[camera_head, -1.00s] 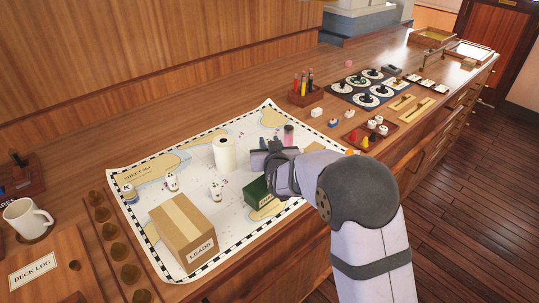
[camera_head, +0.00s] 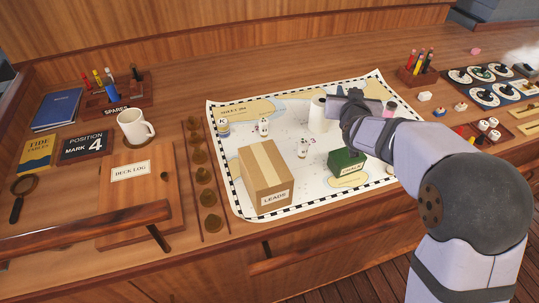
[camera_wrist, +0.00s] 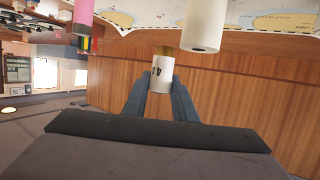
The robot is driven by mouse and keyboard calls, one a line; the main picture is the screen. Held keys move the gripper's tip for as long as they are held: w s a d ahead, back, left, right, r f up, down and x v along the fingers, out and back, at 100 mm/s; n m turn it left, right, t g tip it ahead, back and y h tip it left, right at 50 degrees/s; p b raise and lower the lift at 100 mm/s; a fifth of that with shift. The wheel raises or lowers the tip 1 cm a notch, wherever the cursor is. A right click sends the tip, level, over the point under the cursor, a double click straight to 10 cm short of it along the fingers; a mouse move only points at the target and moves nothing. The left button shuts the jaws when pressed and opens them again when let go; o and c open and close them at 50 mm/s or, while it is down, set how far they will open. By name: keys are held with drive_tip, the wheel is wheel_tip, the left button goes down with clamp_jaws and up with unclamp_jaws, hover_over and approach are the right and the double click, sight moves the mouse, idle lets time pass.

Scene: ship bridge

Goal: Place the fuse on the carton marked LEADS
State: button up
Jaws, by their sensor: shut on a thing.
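My gripper (camera_head: 347,101) is raised over the far right part of the chart (camera_head: 240,205), near the white roll (camera_head: 318,117). In the wrist view my gripper (camera_wrist: 160,83) is shut on the fuse (camera_wrist: 160,74), a white cylinder with a brass-coloured end and dark marks. The fuse sits between the two fingertips. I cannot make it out clearly in the head view. The brown carton marked LEADS (camera_head: 265,177) stands on the near left part of the chart, to the left of and nearer than my gripper. Its taped top is bare.
A green box (camera_head: 346,162) stands right of the carton, below my arm. Two small white dark-marked pieces (camera_head: 263,127) (camera_head: 303,148) and a jar marked K (camera_head: 222,126) stand behind the carton. A pink cylinder (camera_head: 390,109) is by my arm. A mug (camera_head: 135,127) stands left.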

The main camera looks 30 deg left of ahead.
drive_tip(key=s+a+r+n+g+y+p, duration=0.1)
drive_tip(key=s+a+r+y, duration=0.1)
drive_tip(key=s+a+r, duration=0.3)
drive_tip(key=s+a+r+n+y+p, duration=0.15)
drive_tip(key=s+a+r, duration=0.25)
drive_tip(key=a, duration=0.4)
drive_tip(key=s+a+r+n+g+y+p, duration=0.1)
drive_tip(key=s+a+r+p, duration=0.2)
drive_tip(key=s, duration=0.7)
drive_tip(key=s+a+r+n+g+y+p, duration=0.1)
drive_tip(key=s+a+r+n, duration=0.3)
drive_tip(key=s, duration=0.6)
drive_tip(key=m+t+h, duration=0.2)
drive_tip(key=m+h, duration=0.1)
drive_tip(key=m, duration=0.2)
hover_over(264, 163)
drive_tip(key=shift+d+f, duration=0.1)
drive_tip(key=shift+f, duration=8.45)
drive_tip(key=shift+f, duration=0.2)
drive_tip(key=o, duration=1)
